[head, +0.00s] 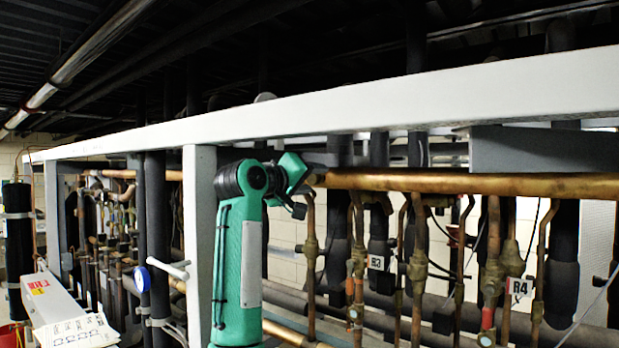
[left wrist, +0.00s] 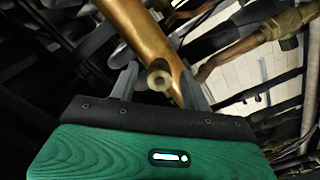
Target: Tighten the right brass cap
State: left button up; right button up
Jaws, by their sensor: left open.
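My left gripper (head: 302,190) is raised at the front of the rack, beside the left end of the long horizontal copper pipe (head: 470,184). In the left wrist view the gripper (left wrist: 160,84) is open, with one grey finger on each side of a round brass cap-like end (left wrist: 158,77) that has a dark centre. This end sits against a copper pipe (left wrist: 148,35). I cannot tell whether the fingers touch it. In the head view the gripper and wrist hide this spot, so I cannot tell which cap it is. My right gripper is not in view.
A white beam (head: 400,97) runs above the gripper, and a white post (head: 200,245) stands left of my arm. Vertical copper pipes with brass fittings (head: 418,268) and tags R3 (head: 376,262) and R4 (head: 518,287) crowd the right. Another brass fitting (left wrist: 287,23) shows in the wrist view.

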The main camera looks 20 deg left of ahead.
pick_arm(q)
jog(key=shift+s+a, duration=0.1)
jog(key=c, duration=1)
jog(key=shift+m+b, duration=0.3)
jog(key=shift+m, duration=0.5)
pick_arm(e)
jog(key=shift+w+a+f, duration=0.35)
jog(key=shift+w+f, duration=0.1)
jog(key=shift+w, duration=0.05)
pick_arm(q)
jog(key=o, duration=1)
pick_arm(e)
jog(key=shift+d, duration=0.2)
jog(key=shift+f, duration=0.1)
